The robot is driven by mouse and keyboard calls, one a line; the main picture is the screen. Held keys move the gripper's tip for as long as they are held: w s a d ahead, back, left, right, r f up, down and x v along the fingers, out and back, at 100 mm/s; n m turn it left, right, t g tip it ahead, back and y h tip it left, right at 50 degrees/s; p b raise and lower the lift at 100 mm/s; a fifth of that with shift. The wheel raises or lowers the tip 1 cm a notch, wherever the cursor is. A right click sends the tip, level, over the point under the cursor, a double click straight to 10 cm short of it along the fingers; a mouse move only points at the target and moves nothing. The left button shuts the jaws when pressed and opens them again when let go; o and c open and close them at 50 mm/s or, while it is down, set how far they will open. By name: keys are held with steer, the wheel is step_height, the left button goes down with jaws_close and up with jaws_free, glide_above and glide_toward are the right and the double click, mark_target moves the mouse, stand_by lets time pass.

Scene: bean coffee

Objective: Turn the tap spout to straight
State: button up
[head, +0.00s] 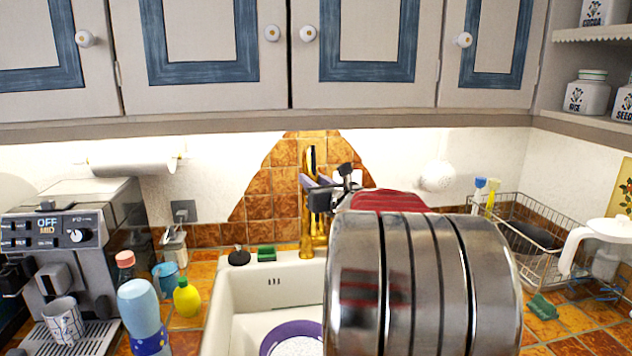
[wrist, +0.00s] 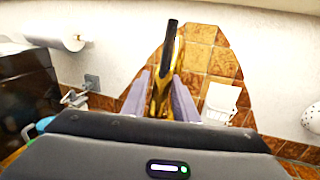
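The gold tap (head: 307,233) stands at the back edge of the white sink (head: 240,283), in front of brown tiles. My gripper (head: 316,183) is at the upper part of the tap, with my arm reaching in from the right. In the wrist view the tap (wrist: 164,90) rises between the two purple-grey fingers of my gripper (wrist: 164,78). The fingers stand apart, one on each side of it; whether either touches it is unclear. The tap's top looks dark there. My gripper and arm partly hide the tap in the head view, and the spout's direction is hard to tell.
A coffee machine (head: 85,235), a blue bottle (head: 143,315) and a yellow lemon-shaped bottle (head: 187,298) stand left of the sink. A purple-rimmed bowl or colander (head: 268,342) is in the sink. A wire dish rack (head: 560,250) stands right. Wall cupboards (head: 205,105) hang above.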

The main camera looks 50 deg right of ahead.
steer(key=shift+o, duration=1.3)
steer(key=shift+s, duration=0.1)
steer(key=v, duration=1.3)
steer(key=shift+s, duration=0.4)
steer(key=shift+a+f, duration=0.1)
